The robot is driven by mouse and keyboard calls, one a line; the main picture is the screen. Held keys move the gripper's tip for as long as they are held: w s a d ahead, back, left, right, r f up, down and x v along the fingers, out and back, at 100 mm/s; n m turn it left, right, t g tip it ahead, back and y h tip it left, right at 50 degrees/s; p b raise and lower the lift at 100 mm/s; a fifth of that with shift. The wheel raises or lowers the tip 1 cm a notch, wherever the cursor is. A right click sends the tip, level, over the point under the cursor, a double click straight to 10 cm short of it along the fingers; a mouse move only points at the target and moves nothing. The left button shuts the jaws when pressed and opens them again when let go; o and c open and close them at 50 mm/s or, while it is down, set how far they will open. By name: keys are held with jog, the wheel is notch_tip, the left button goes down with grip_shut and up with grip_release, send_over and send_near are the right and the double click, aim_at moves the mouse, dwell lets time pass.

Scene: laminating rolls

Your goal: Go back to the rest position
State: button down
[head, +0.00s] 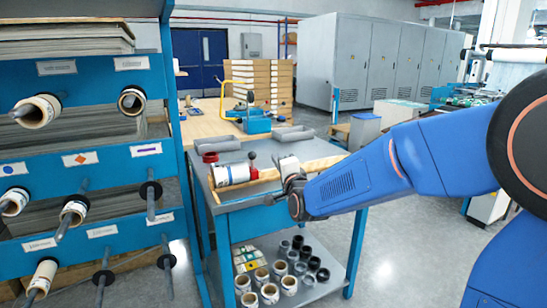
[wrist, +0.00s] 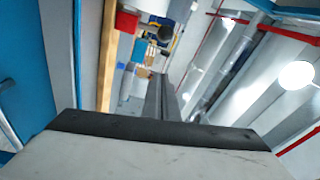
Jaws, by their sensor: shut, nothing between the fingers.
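My blue arm reaches in from the right in the head view. My gripper (head: 287,163) is at the front edge of the grey-topped blue cart (head: 277,213), just right of a white roll (head: 232,174) with printed labels lying on the cart top. In the wrist view my gripper (wrist: 161,92) has its dark fingers together, with nothing between them. My gripper looks apart from the roll, though the exact gap is hard to tell.
A blue rack (head: 85,110) with several rolls on pegs stands at the left. Grey trays (head: 294,134) lie at the cart's back. Several short rolls (head: 270,293) stand on the lower shelf. Grey cabinets (head: 370,60) are behind. Floor right of the cart is clear.

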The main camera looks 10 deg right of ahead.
jog(key=s+d+f+n+g+h, duration=0.1)
jog(key=s+d+f+n+g, duration=0.3)
jog(key=s, duration=1)
jog(key=s+d+f+n+g+h, duration=0.1)
jog(key=s+d+f+n+g, duration=0.4)
jog(key=s, duration=1)
jog(key=s+d+f+n+g+h, duration=0.1)
jog(key=s+d+f+n+g, duration=0.3)
jog(key=s+d, duration=0.4)
jog(key=s+f, duration=0.1)
jog(key=s, duration=0.5)
jog(key=shift+s+f+n+g, duration=0.25)
jog(key=shift+s+n+g, duration=0.15)
